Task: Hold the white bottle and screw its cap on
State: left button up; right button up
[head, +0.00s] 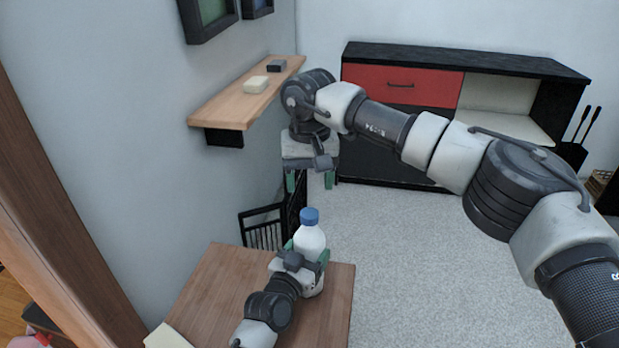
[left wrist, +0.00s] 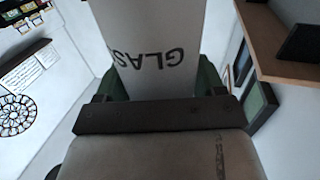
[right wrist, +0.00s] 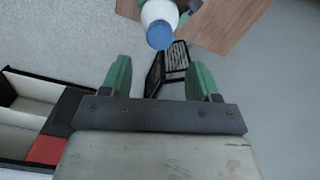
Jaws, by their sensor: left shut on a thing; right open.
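The white bottle (head: 310,240) stands upright at the wooden table, with its blue cap (head: 309,216) sitting on its neck. I cannot tell how tight the cap is. My left gripper (head: 306,262) is shut on the bottle's body. In the left wrist view the bottle's white side (left wrist: 150,50) with dark lettering fills the space between the green fingers. My right gripper (head: 310,181) is open and empty, pointing down, above the level of the cap and apart from it. In the right wrist view the blue cap (right wrist: 160,35) shows beyond the open fingers (right wrist: 160,78).
The wooden table (head: 225,285) is bare around the bottle. A wall shelf (head: 225,105) with small items juts out left of my right gripper. A black rack (head: 265,230) stands behind the table. A black and red cabinet (head: 420,85) is at the back; open carpet lies right.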

aim_at(310, 213)
jog(key=shift+n, duration=0.6)
jog(key=shift+f, duration=4)
